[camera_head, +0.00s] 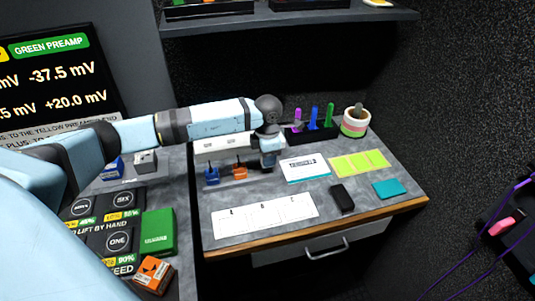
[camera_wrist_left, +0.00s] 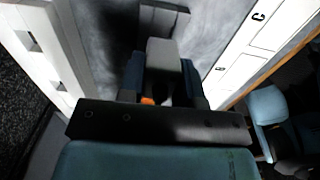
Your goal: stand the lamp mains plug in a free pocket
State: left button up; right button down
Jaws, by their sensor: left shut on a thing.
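My left gripper (camera_head: 268,160) is over the desk, just in front of the right end of a long white holder (camera_head: 212,145). In the left wrist view its two blue fingers (camera_wrist_left: 163,75) are shut on a grey thing (camera_wrist_left: 162,52). I cannot tell for sure that this is the lamp mains plug; the gripper mostly hides it in the head view. A small orange patch (camera_wrist_left: 147,100) shows by the fingers. A blue plug-like piece (camera_head: 211,176) and an orange one (camera_head: 239,171) stand left of the gripper. The holder's edge (camera_wrist_left: 50,45) runs along the left of the wrist view.
A white card strip (camera_head: 265,215) lies in front. A white and blue box (camera_head: 305,168), black block (camera_head: 342,197), teal pad (camera_head: 389,188) and yellow-green notes (camera_head: 360,163) lie to the right. A black stand (camera_head: 310,133) with coloured uprights and a cup (camera_head: 355,123) are behind.

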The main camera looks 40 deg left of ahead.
dwell(0.5)
dwell(1.1)
pick_arm(q)
jog(key=shift+f, duration=0.15)
jog(key=shift+f+b, duration=1.05)
jog(key=shift+f, duration=0.25)
jog(key=o, duration=1)
jog(key=shift+r, duration=0.1)
